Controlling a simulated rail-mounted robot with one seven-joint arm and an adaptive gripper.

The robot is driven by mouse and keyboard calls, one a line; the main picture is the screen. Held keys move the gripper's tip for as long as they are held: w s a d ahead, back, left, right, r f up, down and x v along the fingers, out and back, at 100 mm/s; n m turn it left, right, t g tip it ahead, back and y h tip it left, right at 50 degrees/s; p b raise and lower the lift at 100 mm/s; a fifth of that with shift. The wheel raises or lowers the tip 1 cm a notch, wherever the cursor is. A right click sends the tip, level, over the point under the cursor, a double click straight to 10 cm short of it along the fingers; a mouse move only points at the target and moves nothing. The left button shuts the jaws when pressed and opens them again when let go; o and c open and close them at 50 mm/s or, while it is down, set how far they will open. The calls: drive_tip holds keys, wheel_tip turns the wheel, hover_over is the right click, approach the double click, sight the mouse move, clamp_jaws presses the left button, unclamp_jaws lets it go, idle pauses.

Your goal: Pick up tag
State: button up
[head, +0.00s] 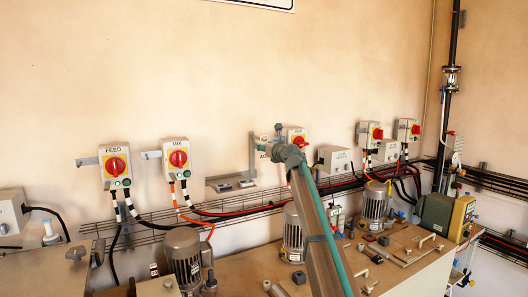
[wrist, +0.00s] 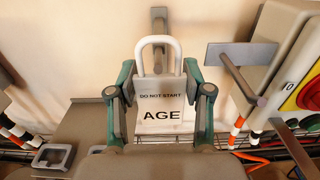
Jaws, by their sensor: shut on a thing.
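The tag (wrist: 160,95) is a flat plate with a white loop on top. It reads "DO NOT START" on its grey upper part, with "AGE" in large letters on white below. My gripper (wrist: 160,92) has its green-jointed fingers on both sides of the tag and is shut on it. The tag hangs upright, loop up, facing the wrist camera.
A grey peg (wrist: 158,22) sticks out behind the loop. An isolator box with a red and yellow switch (wrist: 308,92) and a grey bracket (wrist: 240,54) are close on the right. A grey shelf (wrist: 95,125) is below left. Cables and wire tray run below.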

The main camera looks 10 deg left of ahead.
drive_tip(key=b+v, duration=0.3)
drive_tip(key=v, duration=1.5)
drive_tip(key=shift+r+b, duration=0.2)
drive_tip(key=shift+b, duration=0.2)
drive_tip(key=shift+a, duration=0.1)
